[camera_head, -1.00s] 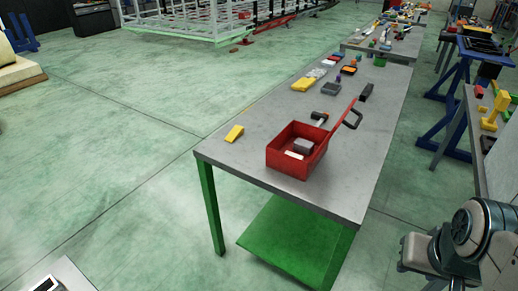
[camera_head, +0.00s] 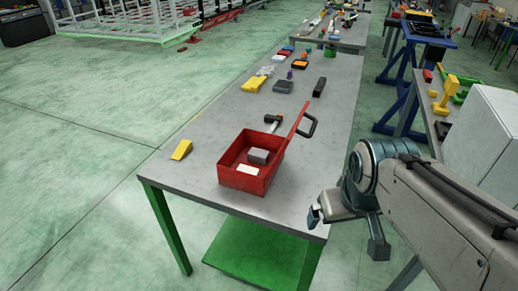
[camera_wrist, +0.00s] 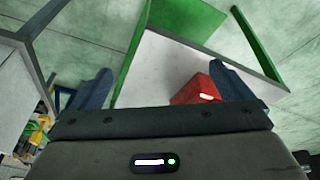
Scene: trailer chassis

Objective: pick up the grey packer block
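A grey block (camera_head: 258,156) lies in the red open box (camera_head: 242,181) near the close end of the grey table (camera_head: 208,158). A white block (camera_head: 248,169) lies in front of it in the box. Another grey block (camera_head: 283,86) lies farther back on the table; I cannot tell which is the packer block. My gripper (camera_head: 347,229) is at the right of the table's close end, apart from the box. In the wrist view my gripper (camera_wrist: 162,76) is open and empty, with part of the red box (camera_wrist: 193,92) near the right finger; the grey block cannot be made out there.
A yellow wedge (camera_head: 181,150) lies to the left, and a hammer-like tool (camera_head: 272,121) behind the box. A long black block (camera_head: 319,87) lies farther back. The floor left of the table is clear.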

